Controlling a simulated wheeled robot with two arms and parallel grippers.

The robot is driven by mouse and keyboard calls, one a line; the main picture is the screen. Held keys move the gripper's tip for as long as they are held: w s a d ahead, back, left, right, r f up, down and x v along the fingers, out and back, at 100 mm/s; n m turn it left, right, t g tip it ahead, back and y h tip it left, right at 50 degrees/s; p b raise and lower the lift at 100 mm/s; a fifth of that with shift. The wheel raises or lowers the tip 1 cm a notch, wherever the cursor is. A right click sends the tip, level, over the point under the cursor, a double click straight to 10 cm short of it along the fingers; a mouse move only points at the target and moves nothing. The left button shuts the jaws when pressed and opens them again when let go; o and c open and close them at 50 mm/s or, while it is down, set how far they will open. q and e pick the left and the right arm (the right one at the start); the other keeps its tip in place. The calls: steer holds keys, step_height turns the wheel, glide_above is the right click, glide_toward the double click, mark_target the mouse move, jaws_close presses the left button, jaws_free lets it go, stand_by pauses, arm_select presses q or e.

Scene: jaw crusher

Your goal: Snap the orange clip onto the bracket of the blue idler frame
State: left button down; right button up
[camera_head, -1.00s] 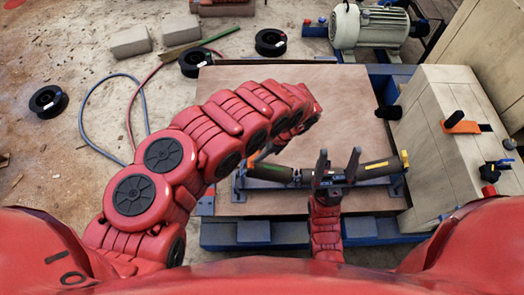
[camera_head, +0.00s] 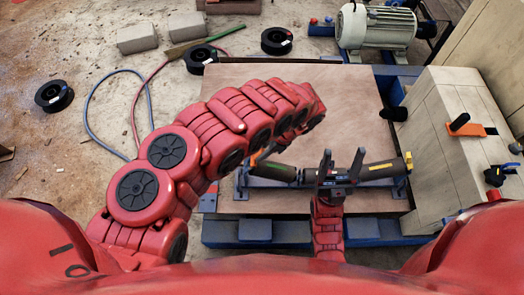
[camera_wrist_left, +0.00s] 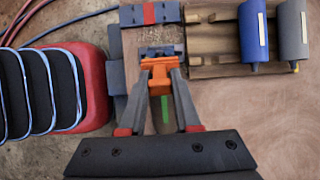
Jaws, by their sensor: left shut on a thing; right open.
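My left gripper (camera_wrist_left: 160,82) is shut on the orange clip (camera_wrist_left: 159,72), which points away from the wrist. A dark bracket (camera_wrist_left: 160,50) lies just beyond the clip in the left wrist view; I cannot tell whether they touch. In the head view the orange clip (camera_head: 256,156) shows below my left arm's end, over the left part of the blue-grey idler frame (camera_head: 272,184). My left gripper's fingers are largely hidden there by the arm. My right gripper (camera_head: 341,166) is open and empty, its fingers upright in front of the frame's rollers.
A dark roller with a yellow label (camera_head: 382,169) lies on the right of the frame. A wooden board (camera_head: 350,95) lies behind it, mostly clear. A pale wooden block housing (camera_head: 445,140) with an orange-handled part stands right. Spools, bricks and a motor (camera_head: 375,28) are farther back.

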arm_select(q)
steer(key=shift+b+x, duration=0.65)
steer(key=shift+x, duration=0.6)
stand_by(0.7)
steer(key=shift+p+v, duration=0.45)
steer(key=shift+v, duration=0.55)
steer(key=shift+b+x, duration=0.65)
steer(key=shift+x, duration=0.45)
stand_by(0.8)
steer(key=c, duration=0.5)
jaws_free()
steer(key=shift+c, duration=0.2)
steer(key=shift+r, duration=0.1)
steer(key=v, duration=1.7)
steer(key=shift+p, duration=0.4)
steer(key=shift+d+r, duration=0.15)
